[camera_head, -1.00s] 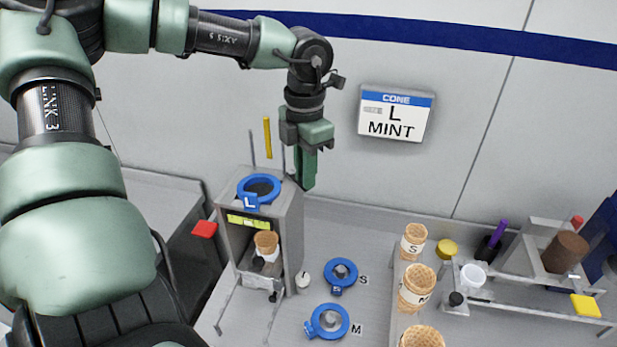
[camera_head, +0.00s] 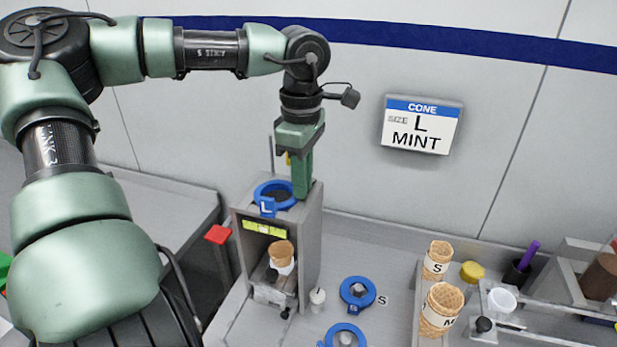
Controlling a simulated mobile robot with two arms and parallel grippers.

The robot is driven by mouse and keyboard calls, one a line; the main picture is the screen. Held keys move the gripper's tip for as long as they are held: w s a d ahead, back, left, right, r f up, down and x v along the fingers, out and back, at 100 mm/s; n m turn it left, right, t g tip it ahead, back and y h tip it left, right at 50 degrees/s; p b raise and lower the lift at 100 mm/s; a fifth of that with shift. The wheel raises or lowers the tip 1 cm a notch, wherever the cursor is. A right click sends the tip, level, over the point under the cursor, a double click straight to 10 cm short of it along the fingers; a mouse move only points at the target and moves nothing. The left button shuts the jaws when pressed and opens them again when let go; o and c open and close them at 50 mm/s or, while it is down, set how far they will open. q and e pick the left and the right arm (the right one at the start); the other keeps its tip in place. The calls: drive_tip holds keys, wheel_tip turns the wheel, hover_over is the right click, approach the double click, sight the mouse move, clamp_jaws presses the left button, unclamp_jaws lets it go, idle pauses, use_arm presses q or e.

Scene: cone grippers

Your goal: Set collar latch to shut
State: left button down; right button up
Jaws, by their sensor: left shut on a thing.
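A grey stand (camera_head: 311,240) holds a blue ring collar (camera_head: 262,190) marked L on its top. A yellow bar, which I take for the collar latch (camera_head: 288,159), shows only as a small piece beside my left fingers. My left gripper (camera_head: 302,192) points down at the back right of the collar, with its fingers closed together. It is shut on the latch, though the fingers hide the contact and most of the bar. I cannot tell the latch's exact angle. My right gripper is not in view.
A cone (camera_head: 281,252) sits inside the stand. Loose blue collars, S (camera_head: 371,297) and M (camera_head: 357,332), lie to the right on the counter. Cone stacks and a rack (camera_head: 515,310) are farther right. A red piece (camera_head: 217,234) juts out left of the stand.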

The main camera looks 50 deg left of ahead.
use_arm(q)
drive_tip(key=shift+s+a+m, duration=0.15)
drive_tip(key=shift+a+m, duration=0.2)
drive_tip(key=shift+m, duration=0.35)
drive_tip(key=c, duration=1.4)
unclamp_jaws()
wheel_tip(320, 180, up, 8)
drive_tip(key=shift+f+b, duration=0.1)
drive_tip(key=shift+b, duration=0.6)
drive_tip(key=shift+f, duration=0.15)
